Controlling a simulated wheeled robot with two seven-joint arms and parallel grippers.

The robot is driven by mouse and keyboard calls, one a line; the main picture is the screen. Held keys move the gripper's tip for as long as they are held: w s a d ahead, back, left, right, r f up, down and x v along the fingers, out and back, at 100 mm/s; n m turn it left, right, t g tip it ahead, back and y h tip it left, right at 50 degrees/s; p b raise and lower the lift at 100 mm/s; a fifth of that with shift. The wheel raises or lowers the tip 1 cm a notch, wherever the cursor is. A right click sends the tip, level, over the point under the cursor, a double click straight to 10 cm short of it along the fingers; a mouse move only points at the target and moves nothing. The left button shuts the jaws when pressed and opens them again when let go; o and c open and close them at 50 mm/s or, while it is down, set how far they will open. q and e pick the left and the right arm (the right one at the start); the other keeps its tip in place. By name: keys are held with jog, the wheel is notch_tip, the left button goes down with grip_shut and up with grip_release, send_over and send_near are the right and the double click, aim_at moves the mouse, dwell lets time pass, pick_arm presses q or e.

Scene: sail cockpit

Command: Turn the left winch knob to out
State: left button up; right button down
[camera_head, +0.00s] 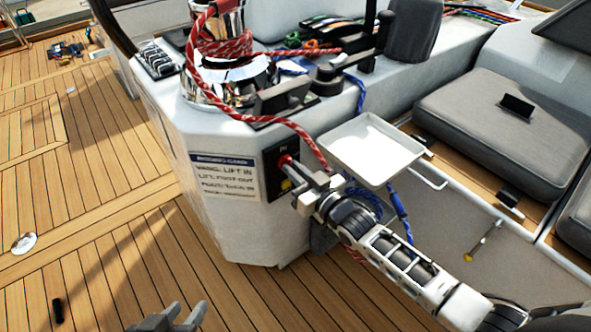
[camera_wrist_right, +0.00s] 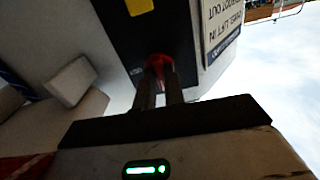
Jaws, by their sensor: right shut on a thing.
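The red winch knob (camera_head: 284,160) sits on a black panel (camera_head: 271,183) on the side of the white console. It also shows in the right wrist view (camera_wrist_right: 160,66), between the fingertips. My right gripper (camera_head: 293,168) comes in from the lower right and is shut on the knob; its fingers (camera_wrist_right: 161,90) point at the panel. The knob's exact setting is hard to read because the fingers hide part of it. My left gripper (camera_head: 187,312) is at the bottom edge of the head view, over the deck, with its fingers apart and empty.
A label sign (camera_head: 225,177) is left of the panel. A chrome winch (camera_head: 229,80) with red rope stands above, and the rope hangs down close to my right gripper. A white tray (camera_head: 371,148) juts out above my right arm. Blue rope (camera_head: 399,212) hangs beside it. The teak deck is open at left.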

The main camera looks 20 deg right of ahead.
pick_arm(q)
jog(key=shift+d+f+b, duration=0.2)
jog(key=shift+f+b, duration=0.45)
jog(key=shift+f, duration=0.35)
pick_arm(e)
jog(key=m, duration=1.7)
jog(key=shift+f, duration=0.15)
pick_arm(q)
jog(key=shift+w, duration=0.1)
pick_arm(e)
jog(key=shift+m, duration=0.3)
pick_arm(q)
jog(key=shift+f+g, duration=0.1)
jog(key=shift+g, duration=0.2)
pick_arm(e)
jog(key=c, duration=1.5)
grip_release()
